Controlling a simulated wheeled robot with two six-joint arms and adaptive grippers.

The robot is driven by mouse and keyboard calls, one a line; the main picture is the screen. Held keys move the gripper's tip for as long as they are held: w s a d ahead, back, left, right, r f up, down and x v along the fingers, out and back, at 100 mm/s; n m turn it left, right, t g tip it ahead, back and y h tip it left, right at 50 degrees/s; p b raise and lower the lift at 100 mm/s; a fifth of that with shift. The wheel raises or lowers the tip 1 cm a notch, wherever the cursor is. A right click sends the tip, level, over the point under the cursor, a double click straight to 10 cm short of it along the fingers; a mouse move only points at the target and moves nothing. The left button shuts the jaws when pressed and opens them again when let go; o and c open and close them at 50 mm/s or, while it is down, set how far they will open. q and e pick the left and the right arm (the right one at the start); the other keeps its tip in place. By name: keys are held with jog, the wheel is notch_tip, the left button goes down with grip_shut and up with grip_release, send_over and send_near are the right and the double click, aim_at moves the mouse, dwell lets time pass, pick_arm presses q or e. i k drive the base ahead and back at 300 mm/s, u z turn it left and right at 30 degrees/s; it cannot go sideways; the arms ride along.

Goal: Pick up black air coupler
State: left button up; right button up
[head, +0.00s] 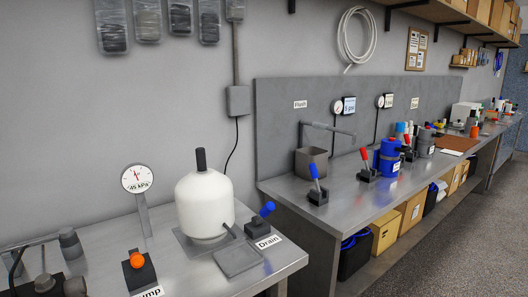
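I cannot single out a black air coupler for certain. A dark grey, rounded fitting (70,243) stands at the left of the near metal bench (110,245). More dark fittings (45,284), with a thin bar across them, sit at the lower left corner and are partly cut off by the frame edge. Neither of my grippers shows in the head view, so I cannot see whether they hold anything.
A white tank (205,203), a 45 kPa gauge (138,179), an orange-knobbed lever (138,268) and a blue Drain lever (261,219) stand on the near bench. A longer bench (350,195) with levers, a blue container (389,156) and bottles runs right. Grey floor (470,240) is clear.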

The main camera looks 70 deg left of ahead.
aim_at(200, 153)
jog(key=u, duration=0.2)
jog(key=i, duration=1.15)
jog(key=u, duration=1.2)
jog(key=i, duration=0.75)
jog(key=u, duration=0.95)
